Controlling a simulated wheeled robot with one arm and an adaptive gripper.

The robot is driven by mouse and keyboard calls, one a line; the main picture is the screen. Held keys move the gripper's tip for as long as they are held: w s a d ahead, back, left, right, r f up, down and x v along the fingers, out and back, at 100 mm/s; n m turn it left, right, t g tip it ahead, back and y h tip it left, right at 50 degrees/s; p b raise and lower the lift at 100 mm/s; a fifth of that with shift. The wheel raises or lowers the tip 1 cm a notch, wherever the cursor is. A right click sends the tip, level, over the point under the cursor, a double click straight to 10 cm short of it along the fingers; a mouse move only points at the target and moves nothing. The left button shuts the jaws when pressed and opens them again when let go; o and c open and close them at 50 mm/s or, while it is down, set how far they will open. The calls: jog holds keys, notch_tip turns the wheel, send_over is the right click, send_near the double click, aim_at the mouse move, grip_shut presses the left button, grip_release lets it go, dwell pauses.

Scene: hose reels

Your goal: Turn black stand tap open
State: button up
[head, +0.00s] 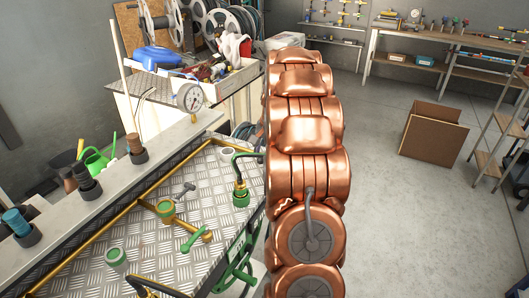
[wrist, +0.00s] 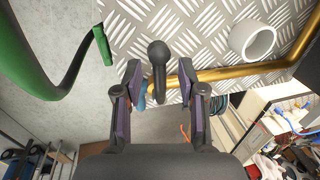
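In the wrist view, a black lever with a rounded end (wrist: 157,54) stands between the two fingers of my gripper (wrist: 158,70). The fingers are apart, with a gap visible on each side of the lever. The lever looks like part of the black stand tap, but its base is hidden. In the head view, a black upright tap with a green base (head: 240,186) stands on the bench's right edge, beside my copper-coloured arm. My gripper is hidden in that view.

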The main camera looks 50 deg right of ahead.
jog(key=shift+c, duration=0.3)
grip_shut()
jog(key=shift+d, duration=0.1)
